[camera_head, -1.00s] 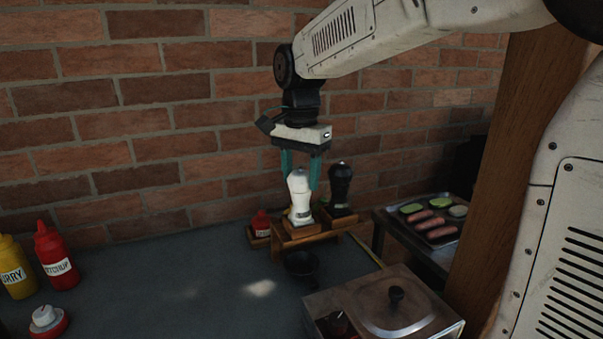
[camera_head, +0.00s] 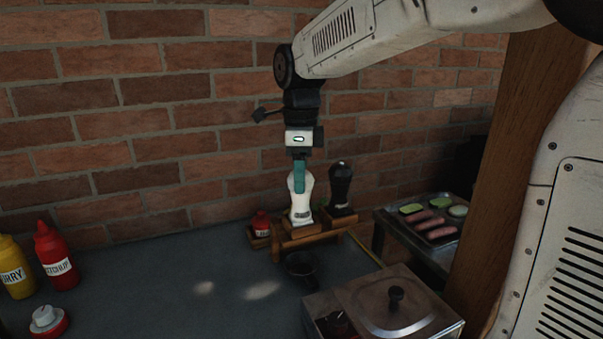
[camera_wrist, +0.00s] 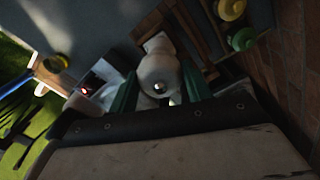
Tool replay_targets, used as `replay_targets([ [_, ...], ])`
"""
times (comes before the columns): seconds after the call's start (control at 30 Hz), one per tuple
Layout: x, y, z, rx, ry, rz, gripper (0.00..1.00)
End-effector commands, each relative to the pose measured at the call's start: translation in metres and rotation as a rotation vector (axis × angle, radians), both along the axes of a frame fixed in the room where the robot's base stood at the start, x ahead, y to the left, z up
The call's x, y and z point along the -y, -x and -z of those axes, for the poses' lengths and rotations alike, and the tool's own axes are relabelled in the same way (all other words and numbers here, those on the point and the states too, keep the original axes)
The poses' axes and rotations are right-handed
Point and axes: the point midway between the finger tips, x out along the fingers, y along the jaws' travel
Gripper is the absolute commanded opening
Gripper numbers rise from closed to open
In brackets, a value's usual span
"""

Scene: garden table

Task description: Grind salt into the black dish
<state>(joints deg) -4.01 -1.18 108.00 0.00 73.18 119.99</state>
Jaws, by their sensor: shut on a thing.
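The white salt mill (camera_head: 301,205) stands upright on a small wooden stand (camera_head: 300,237) near the brick wall. My gripper (camera_head: 299,188) comes straight down from above, its green fingers around the upper part of the mill. In the wrist view the mill (camera_wrist: 160,66) sits between the two green fingers, and my gripper (camera_wrist: 160,88) is shut on it. In the head view one finger hides part of the mill's upper body. The black dish (camera_head: 301,270) is on the grey tabletop, low in front of the stand. I cannot tell what is in it.
A black mill (camera_head: 341,188) stands close right of the white mill, and a red jar (camera_head: 261,224) close left. A lidded metal box (camera_head: 385,305) is at front right. A food tray (camera_head: 432,219) is behind it. Ketchup (camera_head: 57,262) and yellow (camera_head: 15,268) bottles stand left. The tabletop's middle is clear.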

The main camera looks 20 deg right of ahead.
Motion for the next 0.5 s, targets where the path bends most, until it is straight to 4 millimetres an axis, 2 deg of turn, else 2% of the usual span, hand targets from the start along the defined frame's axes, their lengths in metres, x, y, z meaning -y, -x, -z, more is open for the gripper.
replay_targets([
  [0.1,0.0000,0.0000,-0.0002,0.000,0.000,0.111,0.21],
  [0.2,0.0000,0.0000,-0.0002,0.000,0.000,0.148,0.21],
  [0.5,-0.0001,0.0000,-0.0002,0.000,0.000,0.114,0.21],
])
